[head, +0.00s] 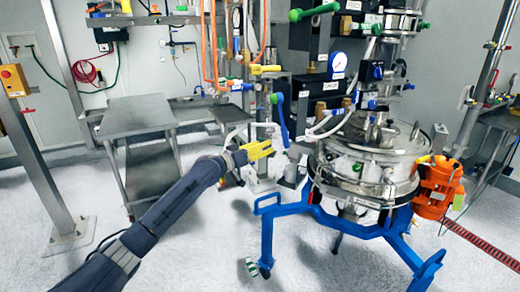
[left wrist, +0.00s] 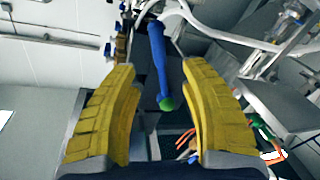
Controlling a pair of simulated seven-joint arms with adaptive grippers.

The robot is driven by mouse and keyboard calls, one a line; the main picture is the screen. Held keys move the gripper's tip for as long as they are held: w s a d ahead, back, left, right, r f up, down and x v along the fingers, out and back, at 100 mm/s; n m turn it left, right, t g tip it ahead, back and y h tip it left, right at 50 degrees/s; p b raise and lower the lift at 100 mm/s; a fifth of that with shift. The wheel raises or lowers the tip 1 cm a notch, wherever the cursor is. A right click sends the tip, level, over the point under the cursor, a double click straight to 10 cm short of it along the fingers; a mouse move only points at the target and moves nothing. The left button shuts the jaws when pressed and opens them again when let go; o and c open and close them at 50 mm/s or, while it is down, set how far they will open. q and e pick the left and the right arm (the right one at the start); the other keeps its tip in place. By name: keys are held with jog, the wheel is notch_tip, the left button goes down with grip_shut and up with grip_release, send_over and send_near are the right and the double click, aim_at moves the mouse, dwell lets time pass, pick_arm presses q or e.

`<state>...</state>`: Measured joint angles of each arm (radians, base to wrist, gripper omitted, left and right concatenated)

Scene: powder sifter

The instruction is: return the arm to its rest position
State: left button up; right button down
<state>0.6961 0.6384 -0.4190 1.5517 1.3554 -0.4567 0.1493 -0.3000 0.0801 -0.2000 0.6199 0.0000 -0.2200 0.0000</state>
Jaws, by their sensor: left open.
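My left arm reaches in from the lower left of the head view. Its yellow-fingered gripper (head: 262,150) is left of the steel sifter (head: 368,160) and in front of the pipework. In the left wrist view the two yellow fingers of the gripper (left wrist: 163,115) stand wide apart with nothing between them. A blue lever with a green tip (left wrist: 160,60) shows beyond the gap, apart from the fingers. The same blue lever (head: 283,122) shows just right of the gripper in the head view. My right gripper is not in view.
The sifter stands on a blue frame (head: 268,230) with an orange motor (head: 437,186) on its right. A steel cart (head: 135,118) stands behind on the left. A metal post (head: 40,165) is at the far left. The pale floor (head: 190,260) around my arm is clear.

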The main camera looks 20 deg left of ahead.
pick_arm(q)
jog(key=shift+s+a, duration=0.25)
jog(key=shift+s, duration=0.25)
